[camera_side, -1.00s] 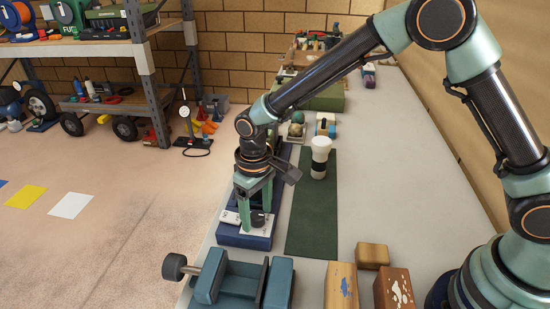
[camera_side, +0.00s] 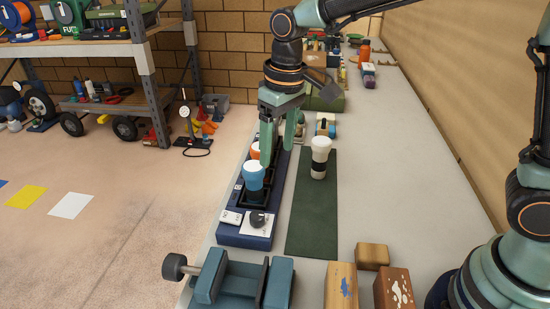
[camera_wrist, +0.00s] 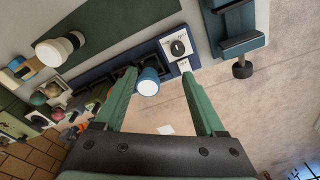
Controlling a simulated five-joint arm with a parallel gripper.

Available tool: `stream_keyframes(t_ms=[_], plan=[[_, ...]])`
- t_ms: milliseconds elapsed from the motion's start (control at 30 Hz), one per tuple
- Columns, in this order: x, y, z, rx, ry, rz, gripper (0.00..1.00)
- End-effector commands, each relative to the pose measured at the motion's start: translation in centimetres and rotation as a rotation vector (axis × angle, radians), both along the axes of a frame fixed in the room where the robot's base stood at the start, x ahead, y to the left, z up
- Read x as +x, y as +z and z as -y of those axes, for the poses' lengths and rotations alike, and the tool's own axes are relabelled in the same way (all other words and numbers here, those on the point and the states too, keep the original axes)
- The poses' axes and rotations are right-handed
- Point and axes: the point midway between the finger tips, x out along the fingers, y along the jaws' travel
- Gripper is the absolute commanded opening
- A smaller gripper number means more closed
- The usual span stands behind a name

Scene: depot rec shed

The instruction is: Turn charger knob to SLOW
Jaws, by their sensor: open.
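The charger (camera_side: 231,239) is a long dark blue base on the bench. Its black knob (camera_side: 257,219) stands on a white dial plate at the near end. In the wrist view the knob (camera_wrist: 177,47) shows at the upper middle; its setting is too small to read. My gripper (camera_side: 278,162) is open and empty, raised above and behind the knob, clear of it. In the wrist view the fingertips (camera_wrist: 158,75) are spread, with a blue-headed torch (camera_wrist: 148,84) showing between them. That torch (camera_side: 253,174) stands upright in the charger, behind the knob.
An orange-topped item (camera_side: 255,150) stands behind the blue torch. A white torch (camera_side: 320,158) stands on the green mat (camera_side: 312,220) to the right. A blue vise (camera_side: 240,282) and wooden blocks (camera_side: 341,285) are in front.

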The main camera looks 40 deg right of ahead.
Motion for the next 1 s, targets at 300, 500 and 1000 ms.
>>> stream_keyframes(t_ms=[300, 500, 1000], plan=[[-1.8, 2.6, 3.8, 0.024, -0.053, 0.079, 0.72], [-3.1, 3.8, 6.0, 0.034, -0.086, 0.129, 0.72], [-6.9, 5.2, 10.8, 0.048, -0.164, 0.251, 0.72]])
